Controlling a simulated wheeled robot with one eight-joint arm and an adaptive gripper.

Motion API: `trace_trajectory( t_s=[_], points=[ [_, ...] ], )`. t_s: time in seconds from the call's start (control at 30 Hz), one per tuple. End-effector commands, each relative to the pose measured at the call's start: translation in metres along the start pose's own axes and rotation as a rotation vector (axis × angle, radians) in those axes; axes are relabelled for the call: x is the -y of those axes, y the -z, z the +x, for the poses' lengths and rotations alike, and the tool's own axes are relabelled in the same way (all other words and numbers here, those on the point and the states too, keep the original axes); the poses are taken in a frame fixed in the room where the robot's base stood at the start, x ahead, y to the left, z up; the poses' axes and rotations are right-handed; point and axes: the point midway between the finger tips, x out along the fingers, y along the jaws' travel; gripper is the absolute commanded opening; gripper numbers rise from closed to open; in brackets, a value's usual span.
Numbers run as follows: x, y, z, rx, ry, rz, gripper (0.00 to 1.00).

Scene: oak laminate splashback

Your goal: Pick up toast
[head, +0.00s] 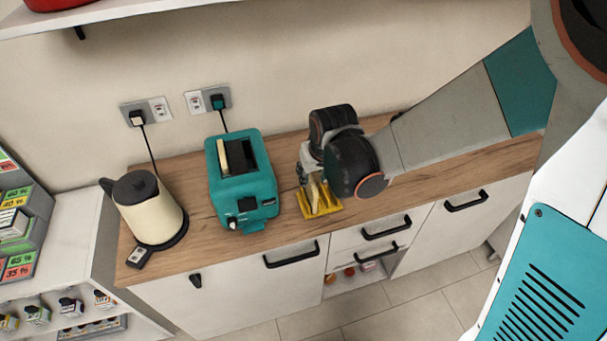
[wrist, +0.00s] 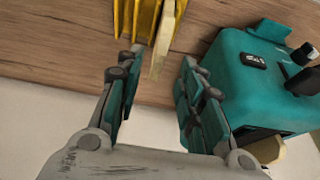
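A pale slice of toast (wrist: 161,48) stands on edge in the yellow rack (wrist: 124,18), seen at the top of the wrist view. In the head view the toast (head: 315,192) stands in the yellow rack (head: 326,208), on the counter right of the toaster. My gripper (wrist: 161,66) is open, its teal-padded fingers apart, with the toast's near end between the fingertips and a gap on either side. In the head view my gripper (head: 309,178) is just above the rack, and my wrist hides part of it.
A teal toaster (head: 245,188) stands close left of the rack, with another bread slice (head: 222,158) in one slot. It is close beside my right finger in the wrist view. A cream kettle (head: 148,208) stands farther left. The counter (head: 425,172) is clear to the right.

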Motion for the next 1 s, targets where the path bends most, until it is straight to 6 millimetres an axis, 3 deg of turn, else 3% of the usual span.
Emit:
trace_trajectory(
  t_s=[0.1, 0.37, 0.7, 0.97, 1.0],
  points=[
    [0.000, -0.001, 0.015, 0.000, 0.000, 0.000, 0.35],
    [-0.001, -0.001, 0.025, 0.000, 0.000, 0.001, 0.35],
    [-0.002, -0.002, 0.069, 0.000, 0.000, 0.001, 0.35],
    [-0.002, -0.001, 0.070, 0.000, 0.000, 0.001, 0.35],
    [-0.002, -0.001, 0.069, 0.000, 0.000, 0.001, 0.26]
  ],
)
